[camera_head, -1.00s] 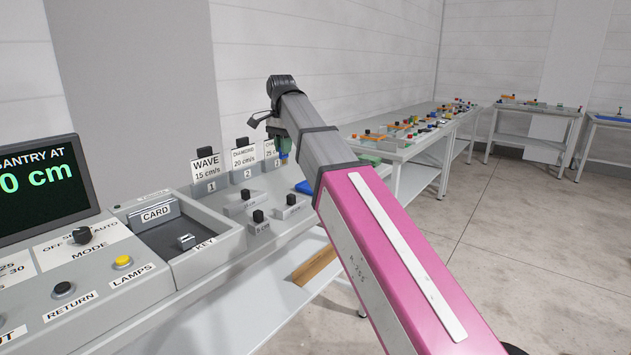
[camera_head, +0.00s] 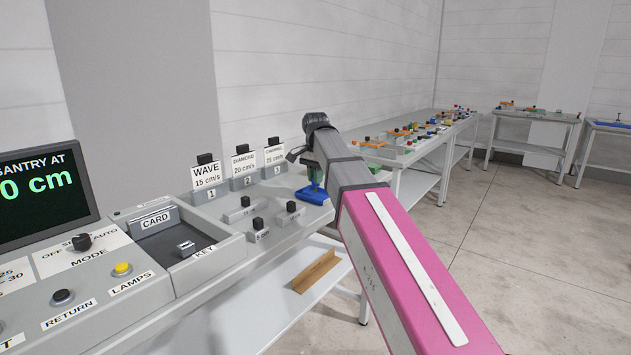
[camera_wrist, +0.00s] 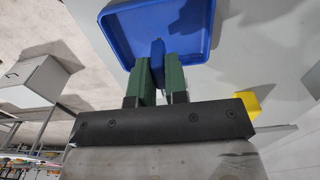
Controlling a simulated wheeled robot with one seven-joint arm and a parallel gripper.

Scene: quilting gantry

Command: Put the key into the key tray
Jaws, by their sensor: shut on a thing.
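A blue key (camera_wrist: 157,54) is held between the green fingers of my gripper (camera_wrist: 160,80), which is shut on it. A shallow blue tray (camera_wrist: 192,12) with a raised rim lies just beyond the fingertips in the wrist view. In the head view the blue tray (camera_head: 311,197) sits at the right part of the console, and my gripper (camera_head: 314,178) points down over it. The key overlaps the tray in both views, both being blue; I cannot tell whether they touch. My arm hides part of the tray's surroundings.
Knobbed grey blocks (camera_head: 240,210) stand left of the tray, with labelled cards such as WAVE (camera_head: 206,173) behind. A recess with a CARD label (camera_head: 156,219) and a KEY label (camera_head: 205,253) is further left. A yellow block (camera_wrist: 246,103) shows in the wrist view.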

